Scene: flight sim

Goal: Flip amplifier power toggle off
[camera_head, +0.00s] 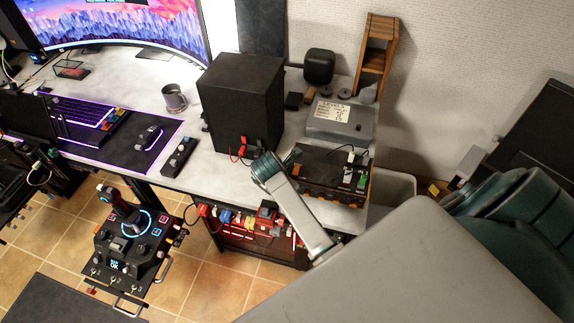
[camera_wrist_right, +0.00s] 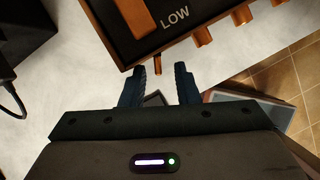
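The amplifier (camera_head: 322,163), a black box with orange parts, sits on the right end of the desk. In the right wrist view, its dark panel (camera_wrist_right: 150,42) fills the top, with the word LOW, an orange bar and several orange knobs (camera_wrist_right: 201,36) along its edge. I cannot tell which part is the power toggle. My right gripper (camera_wrist_right: 160,74) is open and empty, its fingertips just short of the panel's edge; I cannot tell if they touch it. In the head view my right arm stands in front of the amplifier and hides part of it. My left gripper is not in view.
A black speaker (camera_head: 240,105) stands left of the amplifier. A grey box (camera_head: 342,122) with a label lies behind it. Red-handled items hang on a rack (camera_head: 250,232) under the desk edge. A joystick panel (camera_head: 130,245) stands at lower left.

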